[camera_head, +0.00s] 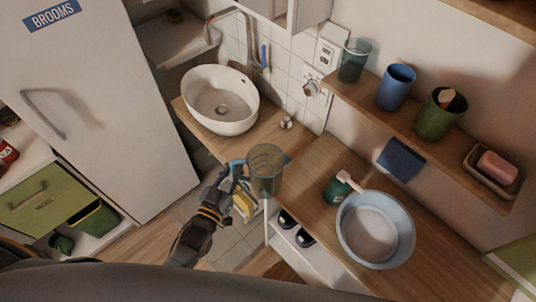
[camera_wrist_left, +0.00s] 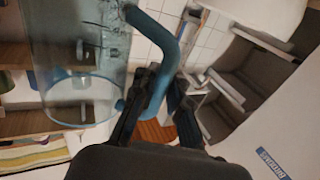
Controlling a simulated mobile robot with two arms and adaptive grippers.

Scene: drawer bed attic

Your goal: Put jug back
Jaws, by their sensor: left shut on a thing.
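The jug (camera_head: 266,172) is clear grey with a blue handle and a blue rim, and looks empty. It is at the front edge of the wooden counter (camera_head: 308,163), between the basin and the tub. I cannot tell whether it rests on the wood or is held above it. My left gripper (camera_head: 235,180) is shut on the blue handle, left of the jug body. In the left wrist view the handle (camera_wrist_left: 168,48) passes between the fingers (camera_wrist_left: 162,88), with the jug body (camera_wrist_left: 75,55) on the left. My right gripper is not in view.
A white basin (camera_head: 221,99) stands behind left. A pale blue tub (camera_head: 375,229) and a green bottle (camera_head: 335,190) stand on the right. The wall shelf (camera_head: 405,124) holds a glass (camera_head: 353,60), a blue cup (camera_head: 396,87), a green cup (camera_head: 440,113) and a soap dish (camera_head: 492,171).

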